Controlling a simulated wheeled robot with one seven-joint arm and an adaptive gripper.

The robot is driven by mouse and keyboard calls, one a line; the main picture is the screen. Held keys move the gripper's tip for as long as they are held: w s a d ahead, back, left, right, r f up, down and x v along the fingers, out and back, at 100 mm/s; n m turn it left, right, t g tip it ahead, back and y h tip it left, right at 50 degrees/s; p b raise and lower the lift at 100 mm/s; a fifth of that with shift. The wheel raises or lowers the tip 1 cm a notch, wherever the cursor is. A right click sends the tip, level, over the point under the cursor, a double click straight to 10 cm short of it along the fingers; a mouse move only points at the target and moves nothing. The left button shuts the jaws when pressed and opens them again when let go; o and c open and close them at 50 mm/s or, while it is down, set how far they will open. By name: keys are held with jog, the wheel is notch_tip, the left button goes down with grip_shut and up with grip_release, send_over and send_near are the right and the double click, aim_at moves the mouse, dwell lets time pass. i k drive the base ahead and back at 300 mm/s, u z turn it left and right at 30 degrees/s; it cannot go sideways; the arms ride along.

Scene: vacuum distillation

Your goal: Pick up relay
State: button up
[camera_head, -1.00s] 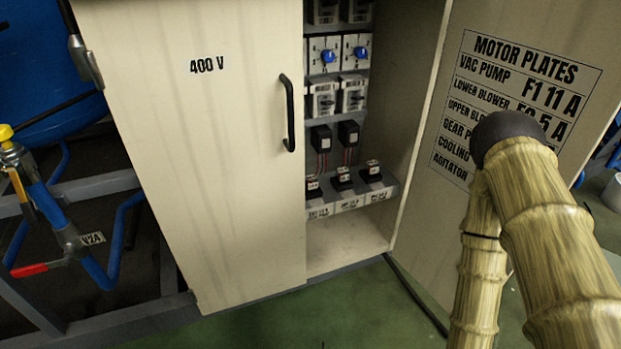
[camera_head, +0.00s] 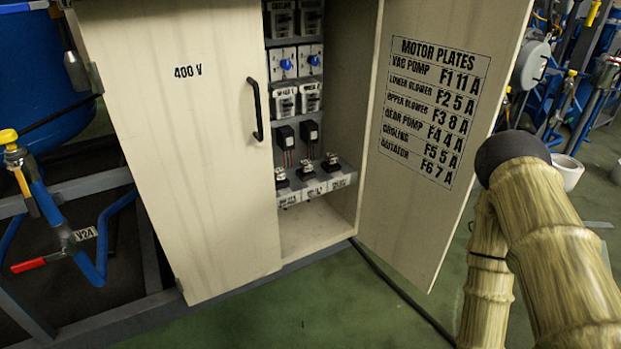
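An open electrical cabinet holds several rows of parts. Small dark blocks with pale fronts, which look like relays, stand on the lower shelf (camera_head: 343,180), among them a right one (camera_head: 330,162), a middle one (camera_head: 306,170) and a left one (camera_head: 281,178). Two black boxes with red wires below them, a left one (camera_head: 285,137) and a right one (camera_head: 309,131), are mounted above. I cannot tell which of these is the task's relay. My arm shows at the right, in front of the open door. My gripper is not in view.
The closed left door (camera_head: 185,130) marked 400 V covers the cabinet's left half. The open right door (camera_head: 420,215) carries a motor plates list. Blue pipes with a red-handled valve (camera_head: 38,263) are at left. A white bucket (camera_head: 567,172) stands at right.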

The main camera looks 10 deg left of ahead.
aim_at(278, 173)
jog(key=z, duration=1.8)
jog(key=k, duration=1.45)
jog(key=u, duration=1.35)
jog(key=i, duration=1.65)
jog(key=z, duration=0.05)
